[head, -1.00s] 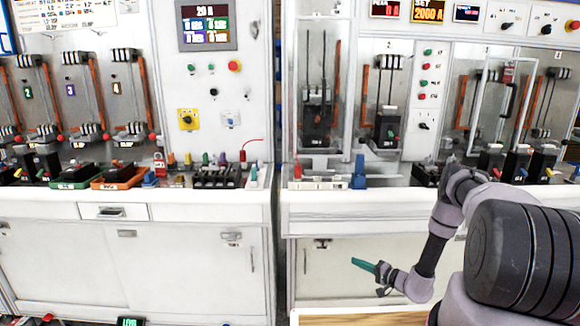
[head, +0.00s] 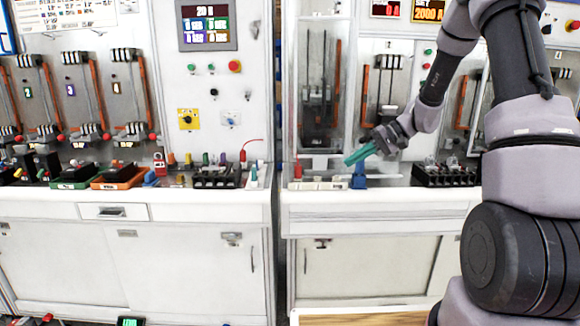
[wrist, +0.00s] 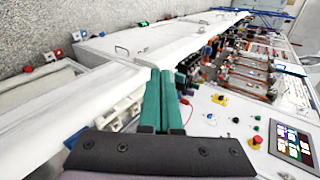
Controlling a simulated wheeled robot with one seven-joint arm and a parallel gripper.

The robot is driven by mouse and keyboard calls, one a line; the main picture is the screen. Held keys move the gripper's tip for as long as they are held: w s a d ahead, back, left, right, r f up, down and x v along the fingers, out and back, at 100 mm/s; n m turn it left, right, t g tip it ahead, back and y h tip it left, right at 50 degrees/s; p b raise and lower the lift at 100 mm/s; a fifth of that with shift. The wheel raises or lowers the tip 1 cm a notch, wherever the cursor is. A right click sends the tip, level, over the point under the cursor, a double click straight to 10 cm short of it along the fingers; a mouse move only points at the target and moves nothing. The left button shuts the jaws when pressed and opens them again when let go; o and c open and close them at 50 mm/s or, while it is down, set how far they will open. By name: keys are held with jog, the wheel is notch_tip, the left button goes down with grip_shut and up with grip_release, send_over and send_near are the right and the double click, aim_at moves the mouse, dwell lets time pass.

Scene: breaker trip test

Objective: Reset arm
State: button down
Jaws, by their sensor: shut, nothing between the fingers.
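My gripper (head: 358,155) has teal fingers and is shut and empty. In the head view it is raised in front of the right test bench, its tips pointing left and slightly down, above the blue block (head: 359,176) on the bench ledge. In the wrist view the two teal fingers (wrist: 160,100) lie side by side, pointing away from the wrist. My arm comes in from the right and hides part of the right bench panel.
The right bench ledge (head: 312,197) carries a white strip (head: 318,186) and a black terminal block (head: 445,175). The left bench has a screen (head: 206,25) and several breakers. A narrow gap separates the benches. Open floor lies at the lower front.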

jog(key=s+d+r+m+t+h, duration=0.1)
jog(key=s+d+r+t+h, duration=0.1)
jog(key=s+r, duration=0.4)
jog(key=s+d+r+m+t+h, duration=0.1)
jog(key=s+r+h, duration=0.3)
jog(key=s, duration=0.7)
jog(key=s+d+r+t+h, duration=0.2)
jog(key=s+d+r+t, duration=0.1)
jog(key=s+r, duration=0.6)
jog(key=shift+s+m+h, duration=0.25)
jog(key=shift+m+h, duration=0.15)
